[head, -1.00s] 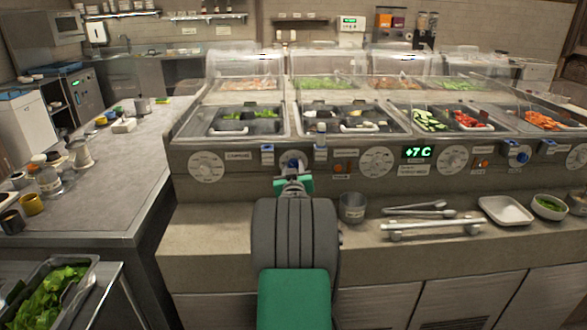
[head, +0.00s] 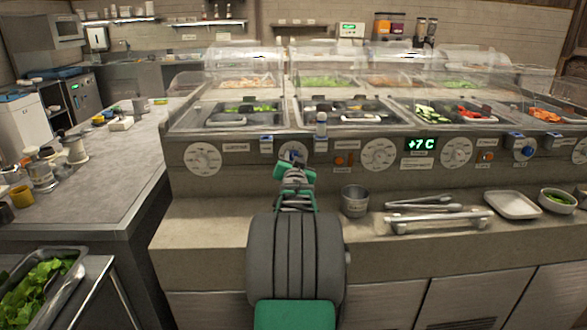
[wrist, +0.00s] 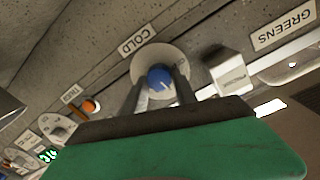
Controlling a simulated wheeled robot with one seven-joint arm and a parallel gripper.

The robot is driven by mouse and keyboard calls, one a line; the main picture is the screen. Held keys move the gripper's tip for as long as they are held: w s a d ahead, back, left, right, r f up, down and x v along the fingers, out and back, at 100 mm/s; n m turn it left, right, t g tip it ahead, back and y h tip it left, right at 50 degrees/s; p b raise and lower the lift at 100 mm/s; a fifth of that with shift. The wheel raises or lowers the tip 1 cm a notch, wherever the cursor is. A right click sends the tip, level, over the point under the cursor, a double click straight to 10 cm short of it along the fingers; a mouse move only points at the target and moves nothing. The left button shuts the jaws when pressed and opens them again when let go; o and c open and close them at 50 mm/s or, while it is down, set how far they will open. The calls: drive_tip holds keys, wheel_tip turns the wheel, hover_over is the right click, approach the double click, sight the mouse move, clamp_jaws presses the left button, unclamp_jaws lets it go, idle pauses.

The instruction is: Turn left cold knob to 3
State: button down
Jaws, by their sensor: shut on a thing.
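The blue cold knob (wrist: 160,77) sits on a round white dial (wrist: 146,61) in the wrist view, with a white pointer mark on its face. A COLD label (wrist: 137,41) is beside the dial. The dial's figures are too small or hidden to read. My gripper (wrist: 159,88) has one finger on each side of the knob and is shut on it. In the head view my gripper (head: 293,168) is tilted at the counter's front panel, and it hides most of the blue knob (head: 292,153).
A large white dial (head: 203,159) is left of the knob, and another dial (head: 379,154) is right of it. A green display (head: 421,144) reads +7 C. A metal cup (head: 354,201), tongs (head: 424,204) and a white tray (head: 512,205) stand on the ledge to the right.

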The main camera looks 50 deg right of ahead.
drive_tip(key=m+b, duration=0.3)
drive_tip(key=m, duration=0.2)
drive_tip(key=m+b, duration=0.3)
drive_tip(key=m, duration=0.2)
drive_tip(key=shift+s+d+f+m, duration=0.1)
drive_tip(key=shift+s+d+m, duration=0.05)
drive_tip(key=shift+m, duration=0.25)
idle(0.3)
drive_tip(key=c, duration=1)
unclamp_jaws()
drive_tip(key=v, duration=0.7)
drive_tip(key=shift+s+a, duration=0.25)
drive_tip(key=shift+s, duration=0.1)
